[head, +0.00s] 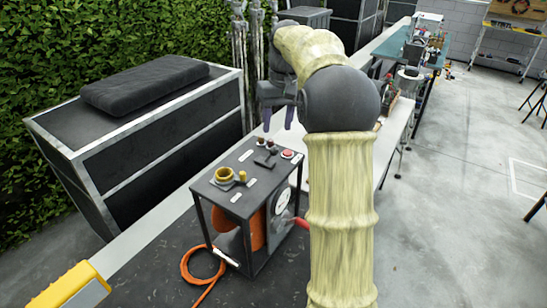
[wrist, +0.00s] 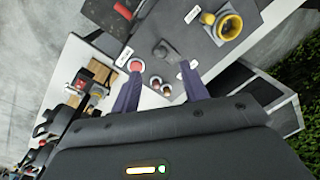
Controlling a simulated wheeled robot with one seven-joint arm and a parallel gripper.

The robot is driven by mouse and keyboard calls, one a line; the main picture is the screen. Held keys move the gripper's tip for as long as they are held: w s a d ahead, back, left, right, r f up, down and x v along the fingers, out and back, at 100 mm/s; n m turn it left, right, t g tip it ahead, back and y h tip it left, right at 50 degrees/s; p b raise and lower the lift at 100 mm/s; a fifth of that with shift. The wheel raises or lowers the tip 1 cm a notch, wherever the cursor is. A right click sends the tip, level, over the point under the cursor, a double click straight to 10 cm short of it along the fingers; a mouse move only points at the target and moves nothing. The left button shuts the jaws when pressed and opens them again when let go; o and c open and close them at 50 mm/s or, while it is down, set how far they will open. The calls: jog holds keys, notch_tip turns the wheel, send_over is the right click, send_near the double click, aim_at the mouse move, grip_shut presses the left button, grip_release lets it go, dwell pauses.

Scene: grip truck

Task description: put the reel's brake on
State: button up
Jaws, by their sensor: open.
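The cable reel (head: 244,256) is a dark frame with an orange drum inside and a grey disc on its right side. A red handle (head: 301,222) sticks out beside the disc, partly hidden by my arm. The reel's top panel (head: 236,170) carries a black lever (head: 266,160), a red button (head: 288,154), small knobs and a yellow socket (head: 224,175). In the wrist view I see the black lever (wrist: 168,50), red button (wrist: 136,66) and yellow socket (wrist: 226,26). My gripper (head: 278,124) is open and empty above the panel's far end; its purple fingers (wrist: 163,80) also show in the wrist view.
An orange cable (head: 187,268) loops on the dark surface left of the reel. A yellow case (head: 70,288) is at the lower left. A large black case (head: 140,130) stands behind left. A long white bench (head: 392,152) with equipment runs away right.

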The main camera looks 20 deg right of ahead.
aim_at(275, 149)
jog(key=f, duration=0.7)
jog(key=a+f+p, duration=0.1)
jog(key=f, duration=0.3)
jog(key=shift+f, duration=0.2)
grip_shut()
